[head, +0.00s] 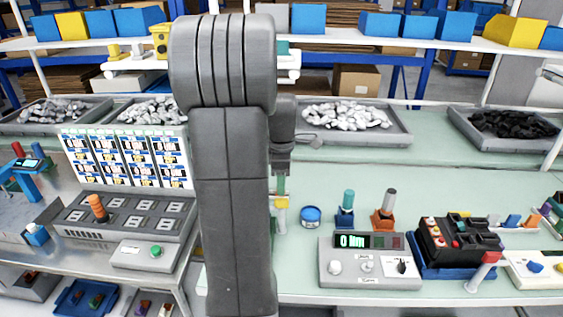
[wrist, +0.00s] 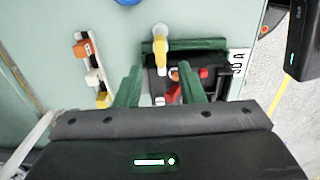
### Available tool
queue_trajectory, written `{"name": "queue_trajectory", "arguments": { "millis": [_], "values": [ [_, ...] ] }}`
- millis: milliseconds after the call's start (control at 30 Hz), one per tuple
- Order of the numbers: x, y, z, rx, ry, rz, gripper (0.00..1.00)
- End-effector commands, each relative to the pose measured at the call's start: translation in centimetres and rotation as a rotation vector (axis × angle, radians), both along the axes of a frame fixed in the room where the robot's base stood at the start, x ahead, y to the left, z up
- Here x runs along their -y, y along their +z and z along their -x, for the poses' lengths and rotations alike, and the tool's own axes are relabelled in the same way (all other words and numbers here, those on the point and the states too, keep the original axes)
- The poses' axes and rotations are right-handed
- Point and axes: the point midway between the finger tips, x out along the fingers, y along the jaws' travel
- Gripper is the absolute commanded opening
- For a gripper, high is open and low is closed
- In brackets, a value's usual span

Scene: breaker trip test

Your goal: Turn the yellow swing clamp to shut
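The yellow swing clamp (wrist: 161,40) shows in the wrist view as a yellow handle with a pale lower end. It stands over a green fixture (wrist: 205,44) that holds a black block with red parts (wrist: 172,92). My gripper (wrist: 160,72) has its two green fingers spread apart, with nothing held between them. The clamp handle is just beyond the fingertips, and the red parts show between the fingers. In the head view my arm hides most of the fixture; a small yellow part (head: 281,202) shows at the arm's right edge, below my wrist.
A strip with orange and white pieces (wrist: 92,68) lies left of the fixture. In the head view a blue round container (head: 310,216), a grey meter box (head: 370,262) and a black device (head: 458,245) stand to the right. Trays of parts (head: 352,122) line the back.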

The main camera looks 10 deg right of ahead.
Motion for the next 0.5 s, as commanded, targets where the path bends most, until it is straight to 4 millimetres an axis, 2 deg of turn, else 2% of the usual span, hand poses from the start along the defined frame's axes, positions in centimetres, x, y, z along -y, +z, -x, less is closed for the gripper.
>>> {"name": "queue_trajectory", "arguments": {
  "millis": [33, 200, 333, 500],
  "values": [
    [0.0, 1.3, -0.1, 0.006, 0.0, 0.001, 0.35],
    [0.0, 5.0, -0.1, 0.004, 0.0, 0.001, 0.35],
    [0.0, 7.0, -0.1, 0.003, 0.001, 0.001, 0.35],
    [0.0, 8.2, 0.0, 0.001, 0.001, 0.0, 0.35]
  ]
}}
